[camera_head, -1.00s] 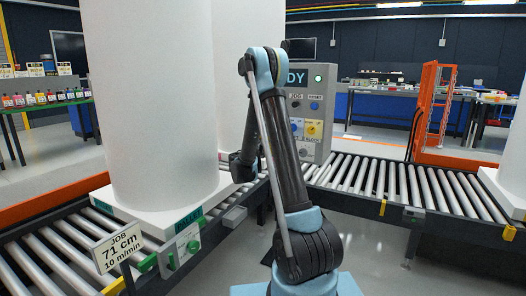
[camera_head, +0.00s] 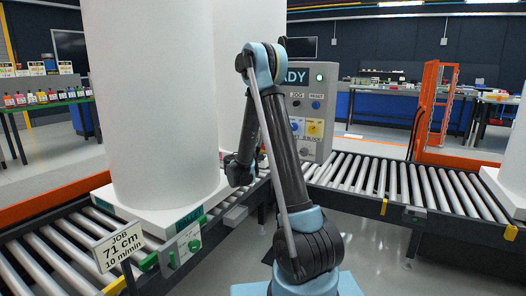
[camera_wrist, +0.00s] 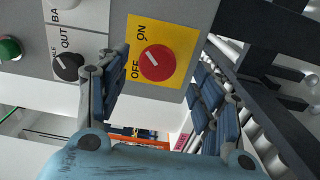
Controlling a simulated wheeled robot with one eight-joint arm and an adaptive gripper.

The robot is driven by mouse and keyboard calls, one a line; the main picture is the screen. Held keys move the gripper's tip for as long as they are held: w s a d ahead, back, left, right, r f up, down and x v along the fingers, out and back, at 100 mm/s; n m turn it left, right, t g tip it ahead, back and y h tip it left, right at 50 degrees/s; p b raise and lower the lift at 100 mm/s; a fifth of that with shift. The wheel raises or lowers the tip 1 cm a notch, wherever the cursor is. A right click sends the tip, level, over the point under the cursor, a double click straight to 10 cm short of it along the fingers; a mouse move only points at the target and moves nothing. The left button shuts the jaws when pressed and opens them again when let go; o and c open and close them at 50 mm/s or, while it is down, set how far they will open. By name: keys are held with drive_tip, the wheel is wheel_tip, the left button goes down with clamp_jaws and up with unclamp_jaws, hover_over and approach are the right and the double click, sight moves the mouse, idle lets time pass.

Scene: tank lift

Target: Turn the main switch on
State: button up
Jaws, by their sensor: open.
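The main switch (camera_wrist: 156,62) is a red round knob with a white pointer line on a yellow plate (camera_wrist: 138,77) marked ON and OFF. In the wrist view the white line points toward the upper left, nearer the OFF side. The plate also shows small on the grey control panel (camera_head: 325,108) in the head view. My gripper (camera_wrist: 160,88) is open in the wrist view, with one finger on each side of the knob in the picture. I cannot tell whether either finger touches the knob.
A black selector knob (camera_wrist: 68,66) and a green button (camera_wrist: 9,47) sit left of the plate. A big white tank (camera_head: 150,110) stands on the left conveyor behind a job sign (camera_head: 119,248). An orange frame (camera_head: 432,110) rises behind the right roller conveyor (camera_head: 400,185).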

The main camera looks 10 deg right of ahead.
drive_tip(key=v, duration=0.7)
drive_tip(key=shift+s+a, duration=0.2)
drive_tip(key=shift+s, duration=0.05)
drive_tip(key=s+d+m+g+y, duration=0.2)
drive_tip(key=s+d+m+g, duration=0.15)
drive_tip(key=s+d, duration=0.5)
drive_tip(key=s+d+m+g+y, duration=0.1)
drive_tip(key=s+d+m+g, duration=0.35)
drive_tip(key=s, duration=0.75)
drive_tip(key=s+a+f+m+g+y, duration=0.1)
drive_tip(key=s+a+f+g+y, duration=0.1)
drive_tip(key=s, duration=1)
drive_tip(key=s+a+f+m+g+y, duration=0.1)
drive_tip(key=s+f+y, duration=0.4)
drive_tip(key=s, duration=0.8)
drive_tip(key=a+f+g, duration=0.1)
drive_tip(key=a, duration=0.1)
drive_tip(key=shift+s+a+y, duration=0.2)
drive_tip(key=shift+a+y, duration=0.1)
drive_tip(key=shift+a, duration=0.05)
drive_tip(key=shift+w+f, duration=0.2)
drive_tip(key=shift+w, duration=0.25)
